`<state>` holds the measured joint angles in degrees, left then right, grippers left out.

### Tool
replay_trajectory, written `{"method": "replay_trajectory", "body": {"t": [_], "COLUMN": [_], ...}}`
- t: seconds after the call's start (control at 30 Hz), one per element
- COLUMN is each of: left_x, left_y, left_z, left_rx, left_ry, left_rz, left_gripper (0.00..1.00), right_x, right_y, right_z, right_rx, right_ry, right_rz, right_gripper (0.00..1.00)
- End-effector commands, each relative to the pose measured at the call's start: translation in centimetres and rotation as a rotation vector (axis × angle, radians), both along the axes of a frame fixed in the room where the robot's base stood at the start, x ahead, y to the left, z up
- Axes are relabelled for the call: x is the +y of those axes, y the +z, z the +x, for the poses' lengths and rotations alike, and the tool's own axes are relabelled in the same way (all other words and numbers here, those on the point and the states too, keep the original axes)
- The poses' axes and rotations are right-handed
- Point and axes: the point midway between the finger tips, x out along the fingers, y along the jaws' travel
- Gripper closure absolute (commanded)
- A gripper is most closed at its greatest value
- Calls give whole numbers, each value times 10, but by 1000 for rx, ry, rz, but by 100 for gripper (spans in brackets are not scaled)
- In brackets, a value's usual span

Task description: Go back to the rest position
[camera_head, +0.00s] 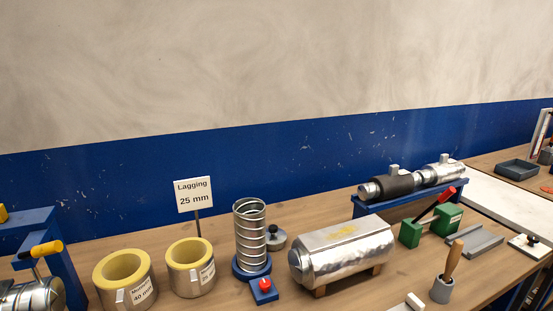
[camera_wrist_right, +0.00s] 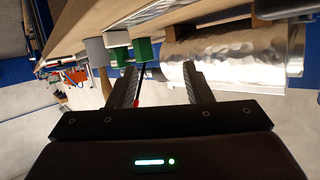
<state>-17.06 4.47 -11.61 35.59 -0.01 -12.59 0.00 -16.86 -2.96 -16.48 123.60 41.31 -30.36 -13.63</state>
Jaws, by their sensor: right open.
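My right gripper (camera_wrist_right: 160,76) shows in the right wrist view, its two fingers apart and nothing between them in its grasp. That view is upside down, with the bench edge (camera_wrist_right: 70,28) along the top. Beyond the fingers are the shiny metal-clad cylinder (camera_wrist_right: 225,58) and the green blocks (camera_wrist_right: 143,50). A dark lever with a red end (camera_wrist_right: 137,100) shows between the fingers in the picture; I cannot tell how near it is. Neither gripper appears in the head view, and my left gripper is not seen.
A blue-and-grey wall stands behind.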

Motion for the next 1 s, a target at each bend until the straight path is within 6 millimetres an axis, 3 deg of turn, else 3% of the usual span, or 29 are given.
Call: {"method": "replay_trajectory", "body": {"t": [0.2, 0.3, 0.77, 1.0], "left_x": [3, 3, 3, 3], "left_y": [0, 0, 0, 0], "left_z": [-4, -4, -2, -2], "left_rx": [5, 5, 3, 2], "left_ry": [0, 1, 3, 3], "left_rz": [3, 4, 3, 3], "left_gripper": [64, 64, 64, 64], "right_x": [36, 44, 41, 43], "right_y": [-38, -49, -69, -129], "right_z": [-50, -76, -179, -168], "right_rx": [327, 458, 913, 949], "right_ry": [284, 361, 517, 521], "right_rz": [75, 76, -18, -15], "right_gripper": [55, 55, 55, 55]}}
